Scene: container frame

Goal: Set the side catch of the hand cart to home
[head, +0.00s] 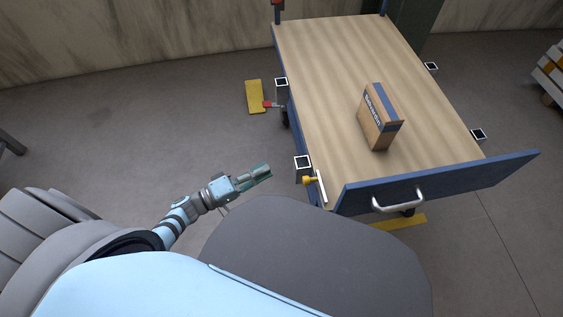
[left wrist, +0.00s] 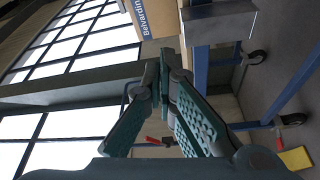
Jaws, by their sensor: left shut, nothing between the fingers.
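The hand cart (head: 335,60) has a wooden deck with blue edges and stands right of centre in the head view. A yellow knob (head: 309,181) beside a pale upright plate (head: 321,187) sits at its near left corner and looks like the side catch. Its exact setting cannot be told. My left gripper (head: 266,171) is shut and empty, left of the knob and apart from it. Its green fingers also show closed together in the left wrist view (left wrist: 165,68). The knob is not clearly seen there. My right gripper is not in view.
A cardboard box (head: 378,117) stands on the deck. A blue end panel (head: 450,182) with a metal handle (head: 398,200) closes the near end. A red lever (head: 270,105) and a yellow block (head: 255,97) are at the left side.

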